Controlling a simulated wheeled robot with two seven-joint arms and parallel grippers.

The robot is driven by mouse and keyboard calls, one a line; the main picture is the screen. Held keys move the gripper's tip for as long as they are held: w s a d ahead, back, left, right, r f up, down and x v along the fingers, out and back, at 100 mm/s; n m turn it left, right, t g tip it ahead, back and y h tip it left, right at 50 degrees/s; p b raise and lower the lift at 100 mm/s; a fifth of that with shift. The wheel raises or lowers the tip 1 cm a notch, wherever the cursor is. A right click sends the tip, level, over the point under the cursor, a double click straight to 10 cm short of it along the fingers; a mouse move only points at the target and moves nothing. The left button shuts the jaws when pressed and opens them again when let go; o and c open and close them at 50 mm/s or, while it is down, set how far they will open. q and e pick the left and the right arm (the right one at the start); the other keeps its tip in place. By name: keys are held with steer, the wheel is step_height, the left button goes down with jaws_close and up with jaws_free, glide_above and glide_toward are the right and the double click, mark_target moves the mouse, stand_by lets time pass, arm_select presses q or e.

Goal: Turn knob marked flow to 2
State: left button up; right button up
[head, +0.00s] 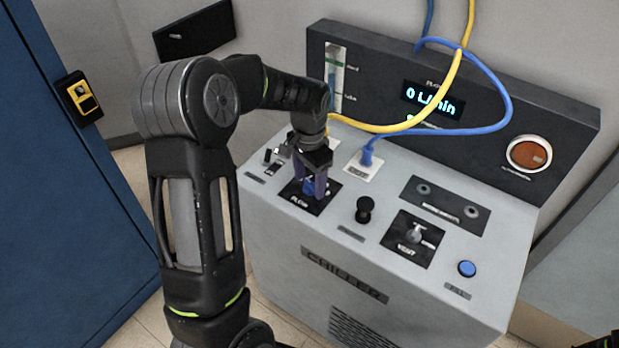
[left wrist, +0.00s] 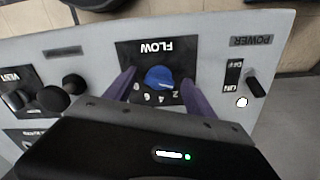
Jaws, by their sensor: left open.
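The blue flow knob (left wrist: 160,77) sits on a black panel marked FLOW (left wrist: 158,48) on the chiller's top. Its number marks show partly in the left wrist view; which one the knob points at I cannot tell. In the head view the knob (head: 309,187) is partly hidden by my gripper. My left gripper (head: 313,188) points down over it, and in the left wrist view its purple fingers (left wrist: 160,88) are open, one on each side of the knob. Whether they touch it I cannot tell. The display (head: 433,100) reads 0 L/min. My right gripper is not clearly in view.
The power switch (left wrist: 233,74) is beside the flow panel. A black knob (head: 365,208), a vent valve (head: 414,236) and a blue button (head: 467,268) are to the right. Yellow (head: 459,62) and blue (head: 508,101) hoses loop behind the gripper. A blue cabinet (head: 60,190) stands left.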

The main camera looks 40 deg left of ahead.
arm_select(q)
steer(key=c, duration=1.4)
